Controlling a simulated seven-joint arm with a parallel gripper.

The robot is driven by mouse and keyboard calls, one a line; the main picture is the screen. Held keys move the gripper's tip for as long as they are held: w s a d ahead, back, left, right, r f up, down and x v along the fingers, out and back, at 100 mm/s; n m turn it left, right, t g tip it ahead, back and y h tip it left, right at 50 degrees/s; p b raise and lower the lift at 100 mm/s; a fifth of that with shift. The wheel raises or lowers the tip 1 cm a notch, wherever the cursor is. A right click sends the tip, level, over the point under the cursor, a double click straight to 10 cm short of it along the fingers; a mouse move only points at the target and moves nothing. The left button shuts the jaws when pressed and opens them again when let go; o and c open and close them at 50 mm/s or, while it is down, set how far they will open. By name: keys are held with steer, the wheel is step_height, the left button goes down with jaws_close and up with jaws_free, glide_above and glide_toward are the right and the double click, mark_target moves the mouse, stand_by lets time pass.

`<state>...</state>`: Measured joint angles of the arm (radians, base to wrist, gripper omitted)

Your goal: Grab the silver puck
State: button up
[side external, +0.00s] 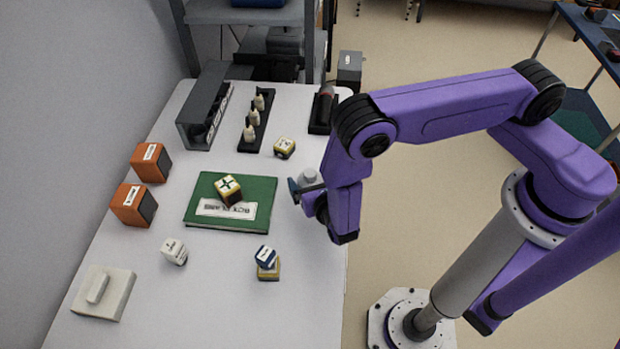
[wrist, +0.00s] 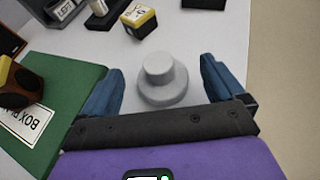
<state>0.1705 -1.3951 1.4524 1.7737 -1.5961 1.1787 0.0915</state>
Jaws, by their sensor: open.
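The silver puck (wrist: 162,82) is a light grey disc with a raised round knob on top, standing flat on the white table. In the wrist view it lies between and just ahead of the two blue fingers of my gripper (wrist: 165,92). The fingers are open, with a gap on each side of the puck. In the side view the puck (side external: 309,179) shows near the table's right edge, beside my gripper (side external: 302,188), which partly hides it.
Another such cube (side external: 284,147) sits behind the puck. Orange boxes (side external: 134,204) stand far left.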

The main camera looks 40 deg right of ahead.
mark_target(308, 172)
steer(key=x, duration=0.4)
steer(key=shift+r, duration=0.1)
steer(key=c, duration=1.2)
steer(key=shift+r, duration=0.15)
